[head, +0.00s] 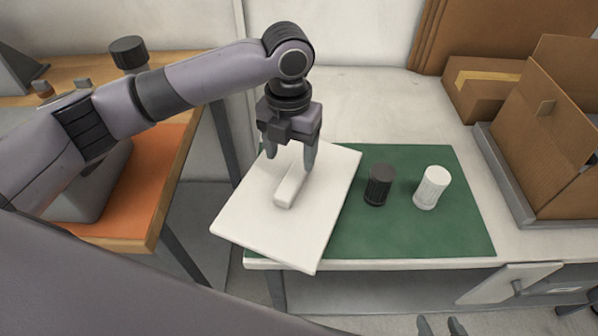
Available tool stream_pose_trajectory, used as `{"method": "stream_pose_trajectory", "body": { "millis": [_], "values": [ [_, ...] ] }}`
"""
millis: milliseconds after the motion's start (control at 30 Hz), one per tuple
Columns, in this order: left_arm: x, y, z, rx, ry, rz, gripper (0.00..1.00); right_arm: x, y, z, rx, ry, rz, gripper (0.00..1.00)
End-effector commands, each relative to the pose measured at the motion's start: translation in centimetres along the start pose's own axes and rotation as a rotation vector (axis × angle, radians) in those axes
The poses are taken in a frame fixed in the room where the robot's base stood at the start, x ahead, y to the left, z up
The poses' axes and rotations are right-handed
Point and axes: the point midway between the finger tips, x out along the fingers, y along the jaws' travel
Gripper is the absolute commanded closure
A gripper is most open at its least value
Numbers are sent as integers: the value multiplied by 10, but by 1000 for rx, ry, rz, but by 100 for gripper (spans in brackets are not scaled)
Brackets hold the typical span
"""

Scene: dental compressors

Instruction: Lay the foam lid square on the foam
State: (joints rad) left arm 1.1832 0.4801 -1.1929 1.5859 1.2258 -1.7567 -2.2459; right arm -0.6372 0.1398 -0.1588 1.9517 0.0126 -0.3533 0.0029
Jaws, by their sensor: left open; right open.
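The foam lid (257,210) is a white slab with a raised white bar handle (291,187) on top. It lies turned at an angle over the left part of the green mat and sticks out past the table's left and front edges. No separate foam shows; whether any lies under the lid is hidden. My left gripper (290,161) is open and points down over the handle's far end, with one finger on each side; I cannot tell whether it touches. My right gripper (442,327) shows only its fingertips at the bottom edge, apart and empty.
A black ribbed cylinder (379,185) and a white one (432,188) stand on the green mat (400,237), right of the lid. An open cardboard box (545,150) stands in a grey tray at right. An orange-topped bench (150,185) is at left.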

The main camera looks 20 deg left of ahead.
Motion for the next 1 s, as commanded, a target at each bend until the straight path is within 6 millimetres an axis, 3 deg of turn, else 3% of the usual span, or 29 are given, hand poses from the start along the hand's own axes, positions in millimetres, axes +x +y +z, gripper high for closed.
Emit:
{"method": "stream_pose_trajectory", "body": {
  "millis": [500,800,867,1000],
  "values": [
    [64,-4,1,0,2,0,33,-5,-2,7,3,-20,-2,45],
    [70,-4,2,1,-1,0,33,-4,-2,5,2,-17,-2,45],
    [70,-4,2,1,-1,0,49,-4,-2,5,2,-16,-2,45],
    [70,-4,2,1,-1,0,92,-4,-2,4,2,-15,-2,45]
  ]
}}
